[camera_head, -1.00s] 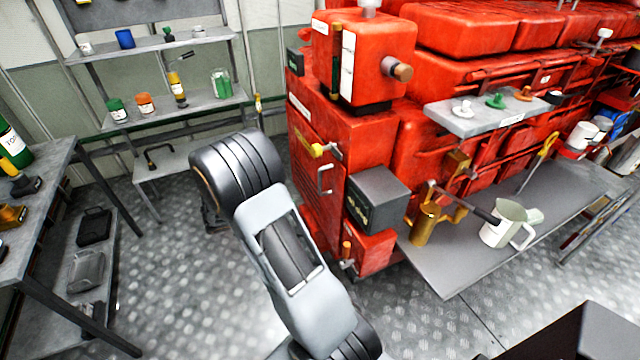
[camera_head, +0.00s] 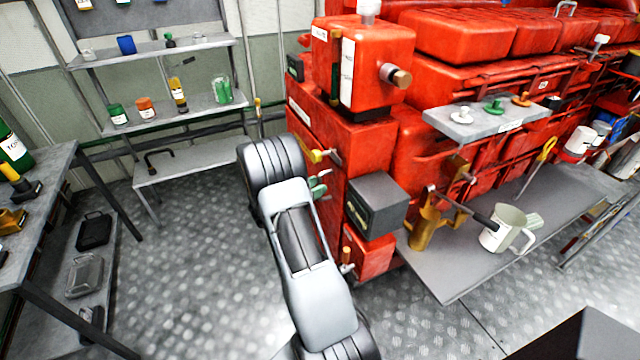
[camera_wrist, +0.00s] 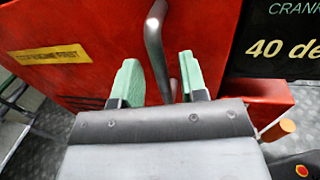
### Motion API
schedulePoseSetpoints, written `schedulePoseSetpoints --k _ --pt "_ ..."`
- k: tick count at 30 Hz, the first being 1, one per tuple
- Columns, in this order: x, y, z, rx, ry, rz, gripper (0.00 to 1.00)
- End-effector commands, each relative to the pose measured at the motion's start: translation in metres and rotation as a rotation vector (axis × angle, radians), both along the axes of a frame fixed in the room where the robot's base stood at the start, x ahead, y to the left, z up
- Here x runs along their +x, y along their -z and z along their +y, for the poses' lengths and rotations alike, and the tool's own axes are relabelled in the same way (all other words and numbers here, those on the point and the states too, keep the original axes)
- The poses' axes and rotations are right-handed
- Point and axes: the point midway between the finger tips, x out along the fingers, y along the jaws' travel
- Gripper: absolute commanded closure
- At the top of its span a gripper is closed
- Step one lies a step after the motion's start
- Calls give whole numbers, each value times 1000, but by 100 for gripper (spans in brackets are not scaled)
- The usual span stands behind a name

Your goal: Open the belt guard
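The belt guard (camera_wrist: 90,30) is a red panel on the engine's end, and it looks closed. It bears a yellow label (camera_wrist: 47,54) whose legible end reads "FIRST". A grey bar handle (camera_wrist: 155,50) stands out from it. My gripper (camera_wrist: 160,82) has green fingers, open, one on each side of the handle in the wrist view. Gaps show beside the bar, so it is not clamped. In the head view my gripper (camera_head: 318,186) is at the guard's face, and the handle is not clearly visible there.
A dark box (camera_head: 378,205) stands out from the engine right of my gripper. A grey bench (camera_head: 450,275) holds a brass can (camera_head: 424,228) and a white jug (camera_head: 506,228). Shelves (camera_head: 195,155) stand at the back left. The floor left of my arm is clear.

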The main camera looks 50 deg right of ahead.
Motion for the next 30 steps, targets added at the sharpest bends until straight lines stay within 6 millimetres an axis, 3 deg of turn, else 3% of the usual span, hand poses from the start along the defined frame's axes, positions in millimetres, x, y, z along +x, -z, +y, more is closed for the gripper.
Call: schedulePoseSetpoints --k 6,17,27,30 --pt "-3 0 -15 1 1 -1 61" --pt "-3 0 -17 1 0 0 62" --pt "-3 0 -17 1 0 -1 94" --pt "-3 0 -17 1 0 -1 100"
